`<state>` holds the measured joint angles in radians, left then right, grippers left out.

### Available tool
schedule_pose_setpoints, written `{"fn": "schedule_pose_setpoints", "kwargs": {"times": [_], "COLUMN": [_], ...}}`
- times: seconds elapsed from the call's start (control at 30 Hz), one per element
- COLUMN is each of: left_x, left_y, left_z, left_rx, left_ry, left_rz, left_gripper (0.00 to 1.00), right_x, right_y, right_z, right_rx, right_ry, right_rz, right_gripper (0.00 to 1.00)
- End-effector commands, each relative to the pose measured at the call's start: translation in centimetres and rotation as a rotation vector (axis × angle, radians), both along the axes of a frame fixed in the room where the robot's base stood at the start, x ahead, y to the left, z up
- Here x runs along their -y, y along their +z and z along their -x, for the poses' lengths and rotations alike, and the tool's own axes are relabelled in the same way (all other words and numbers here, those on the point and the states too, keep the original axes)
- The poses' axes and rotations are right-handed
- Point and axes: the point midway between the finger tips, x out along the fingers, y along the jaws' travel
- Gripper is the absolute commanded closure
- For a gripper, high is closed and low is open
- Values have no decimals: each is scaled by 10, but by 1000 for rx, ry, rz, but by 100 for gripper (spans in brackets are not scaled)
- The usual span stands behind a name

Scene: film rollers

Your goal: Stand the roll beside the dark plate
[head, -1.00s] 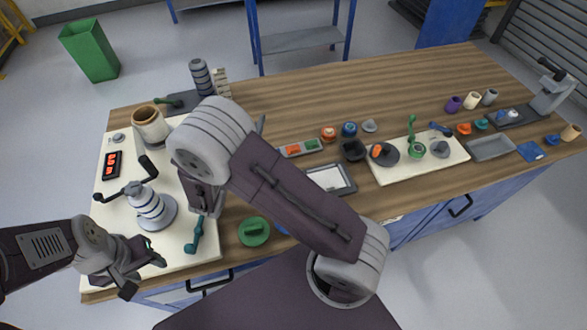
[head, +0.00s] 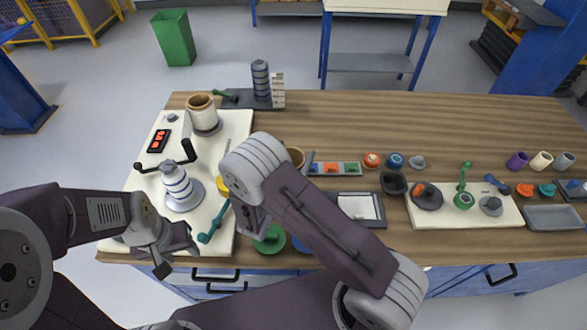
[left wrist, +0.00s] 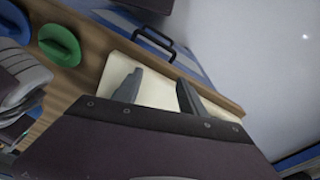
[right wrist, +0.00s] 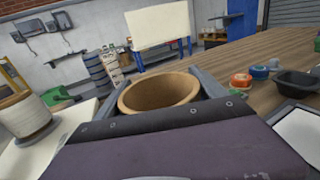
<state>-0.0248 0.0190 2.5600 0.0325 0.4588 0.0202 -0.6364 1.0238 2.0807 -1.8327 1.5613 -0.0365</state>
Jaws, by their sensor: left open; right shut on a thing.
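My right gripper (right wrist: 160,95) is shut on a brown roll (right wrist: 160,92), whose open round top faces up in the right wrist view. In the head view the roll's rim (head: 297,154) shows just past my right arm, which hides most of it and the gripper. The dark plate (head: 238,104) lies at the back left of the table, with a grey ringed stack and a green-handled tool on it. The held roll is to its right and nearer me, apart from it. My left gripper (head: 180,250) is open and empty over the table's front left edge; its fingers (left wrist: 158,92) are apart.
A pale board (head: 228,140) on the left bears a brown-rimmed roll (head: 203,112), a white-and-blue ringed cylinder (head: 176,182) and a red-buttoned box (head: 159,140). A cream stepped block (head: 278,92) stands beside the ringed stack. The back middle of the table is clear.

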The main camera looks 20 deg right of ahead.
Motion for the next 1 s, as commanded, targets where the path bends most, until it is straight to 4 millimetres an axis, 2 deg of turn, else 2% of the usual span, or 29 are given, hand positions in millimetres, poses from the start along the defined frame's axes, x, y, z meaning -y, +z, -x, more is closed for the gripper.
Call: {"fn": "schedule_pose_setpoints", "kwargs": {"times": [0.1,0.23,0.33,0.73,0.77,0.8,1.0], "left_x": [0,0,0,0,0,0,0], "left_y": [0,-4,-4,-9,-7,-7,-7], "left_z": [0,0,0,0,0,0,0], "left_rx": [0,0,0,0,0,0,0], "left_ry": [0,0,0,0,0,0,0], "left_rz": [0,0,0,0,0,0,0], "left_gripper": [52,52,52,52,52,52,52], "right_x": [0,0,0,0,0,0,0], "right_y": [-4,-29,-41,-47,-46,-46,-46], "right_z": [0,0,0,0,0,0,0], "right_rx": [1,-2,2,2,1,1,1], "right_ry": [0,0,0,0,0,0,0], "right_rz": [0,2,1,0,0,0,0], "right_gripper": [71,71,71,71,11,0,0]}}
